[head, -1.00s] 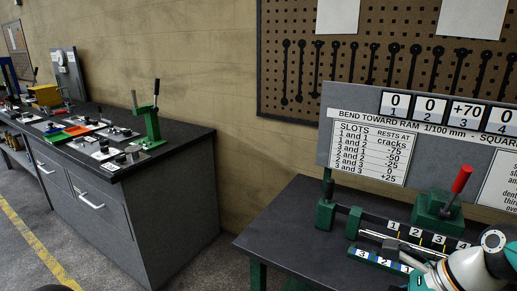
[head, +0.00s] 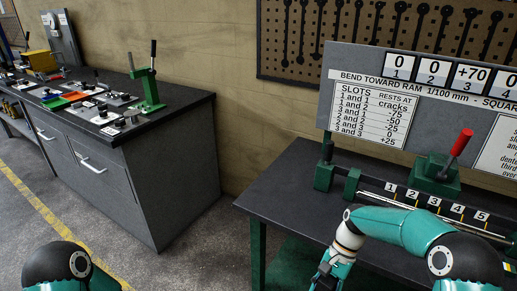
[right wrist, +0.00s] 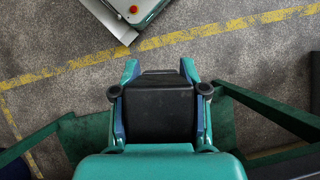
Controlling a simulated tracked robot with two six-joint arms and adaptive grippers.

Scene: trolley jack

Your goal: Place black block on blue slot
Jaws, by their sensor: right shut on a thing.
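A black block (right wrist: 158,108) sits between the two fingers of my right gripper (right wrist: 159,72) in the right wrist view. The gripper is shut on it, with a finger touching each side. Below the block in that view are grey floor and a yellow line. In the head view my right arm reaches across the front of the near bench, with its hand at the bottom edge by the bench's front left. The blue strip on the near bench is hidden behind this arm. My left arm shows only at the bottom left; its gripper is out of view.
The near bench (head: 285,195) carries a press with a red-handled lever (head: 455,155) and a row of number labels (head: 435,201). A sign board (head: 350,105) stands behind. The far bench (head: 165,118) holds coloured trays and a green lever press (head: 147,92). Open floor lies between them.

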